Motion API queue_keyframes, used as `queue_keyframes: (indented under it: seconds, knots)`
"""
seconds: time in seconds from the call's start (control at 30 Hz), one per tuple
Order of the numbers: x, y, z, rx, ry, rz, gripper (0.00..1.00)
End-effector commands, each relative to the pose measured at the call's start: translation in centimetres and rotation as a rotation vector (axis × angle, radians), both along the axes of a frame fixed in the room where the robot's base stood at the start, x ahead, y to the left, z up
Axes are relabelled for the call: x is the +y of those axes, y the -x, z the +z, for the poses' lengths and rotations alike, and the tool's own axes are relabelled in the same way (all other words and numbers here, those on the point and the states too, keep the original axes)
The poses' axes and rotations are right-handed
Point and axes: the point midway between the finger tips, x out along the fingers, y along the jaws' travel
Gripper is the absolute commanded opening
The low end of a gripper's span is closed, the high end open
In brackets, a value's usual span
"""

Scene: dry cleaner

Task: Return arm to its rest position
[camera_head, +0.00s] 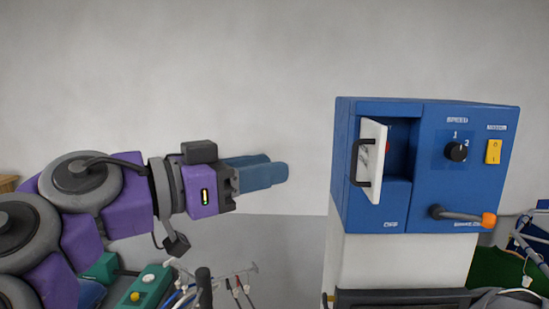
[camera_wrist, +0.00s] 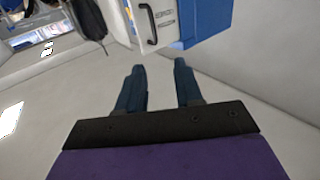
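My purple arm reaches in from the left in the head view, held roughly level, with my gripper (camera_head: 283,171) pointing right toward a blue control box. A gap separates the blue fingers from the box. In the wrist view my gripper (camera_wrist: 159,68) has its two fingers apart, with only plain wall or floor between them. It holds nothing. The blue control box (camera_head: 460,185) has a small white door (camera_head: 371,150) with a black handle, and the door stands open. The door also shows in the wrist view (camera_wrist: 166,20), beyond the fingertips.
The box front carries a black knob (camera_head: 456,151), a yellow switch (camera_head: 493,151) and an orange-tipped lever (camera_head: 487,220). Below my arm are a green box with buttons (camera_head: 146,287) and several hangers (camera_head: 235,288). The wall above my arm is clear.

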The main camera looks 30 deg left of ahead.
Motion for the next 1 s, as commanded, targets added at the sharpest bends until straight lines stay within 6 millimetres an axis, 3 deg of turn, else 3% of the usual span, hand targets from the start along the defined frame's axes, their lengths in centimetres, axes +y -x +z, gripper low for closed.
queue_keyframes:
  seconds: [0.77,0.87,1.0]
  knots:
    - [0.1,0.3,-0.3,0.005,0.003,-0.005,0.35]
    - [-1.1,-1.1,-1.3,0.034,0.026,-0.039,0.35]
    - [-5.7,-5.6,-5.0,0.148,0.099,-0.142,0.35]
